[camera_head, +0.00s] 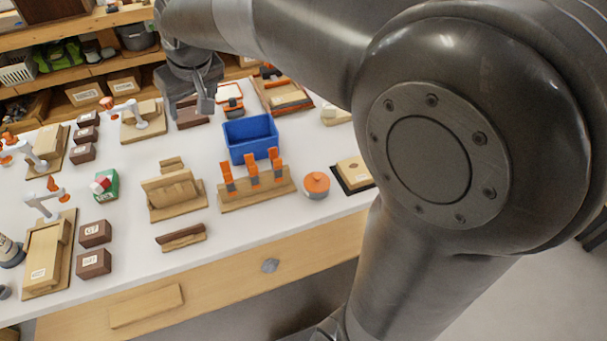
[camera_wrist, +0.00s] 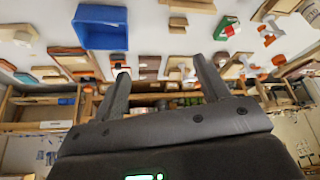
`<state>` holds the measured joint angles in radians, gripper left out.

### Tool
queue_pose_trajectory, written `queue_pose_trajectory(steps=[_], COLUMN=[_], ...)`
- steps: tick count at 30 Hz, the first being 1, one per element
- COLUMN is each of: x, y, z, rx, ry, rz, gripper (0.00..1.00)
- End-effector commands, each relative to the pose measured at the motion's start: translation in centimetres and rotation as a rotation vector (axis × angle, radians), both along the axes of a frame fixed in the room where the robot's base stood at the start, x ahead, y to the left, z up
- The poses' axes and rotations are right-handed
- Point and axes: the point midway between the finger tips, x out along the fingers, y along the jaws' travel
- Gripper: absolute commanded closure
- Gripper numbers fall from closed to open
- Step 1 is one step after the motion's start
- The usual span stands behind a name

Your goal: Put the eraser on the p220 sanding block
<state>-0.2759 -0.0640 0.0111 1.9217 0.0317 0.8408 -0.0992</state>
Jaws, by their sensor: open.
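My gripper (camera_head: 192,106) is open and empty above the back of the bench. Its two fingers also show in the wrist view (camera_wrist: 160,66), apart with nothing between them. Several dark brown labelled blocks look like sanding blocks: one pair at the front left (camera_head: 95,233), a column farther back (camera_head: 84,134), and one near my gripper (camera_head: 190,119). Their labels are too small to read, so I cannot tell which is p220. A small red and white piece (camera_head: 102,185) on a green box (camera_head: 108,187) may be the eraser; I cannot be sure.
A blue bin (camera_head: 251,138) stands mid-bench behind a wooden rack (camera_head: 262,194) with orange-handled tools. An orange-lidded pot (camera_head: 316,185), wooden holders (camera_head: 174,191) and clamp fixtures (camera_head: 45,255) surround it. Shelves (camera_head: 110,68) stand behind.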

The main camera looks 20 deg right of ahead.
Motion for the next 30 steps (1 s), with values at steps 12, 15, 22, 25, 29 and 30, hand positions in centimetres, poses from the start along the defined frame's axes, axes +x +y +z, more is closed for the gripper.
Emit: queue_pose_trajectory(steps=[12, 15, 22, 25, 29, 30], x=[-15.0, -18.3, -22.7, -23.3, -23.4, -23.4], y=[-11.0, -12.5, -14.3, -14.5, -14.5, -14.5], z=[-0.3, -1.4, -3.6, -4.0, -4.1, -4.1], rx=[0.014, 0.017, 0.02, 0.021, 0.021, 0.021], ry=[-0.032, -0.037, -0.044, -0.045, -0.044, -0.044], rz=[-0.234, -0.285, -0.356, -0.368, -0.369, -0.369], gripper=[0.31, 0.31, 0.31, 0.31, 0.31, 0.31])
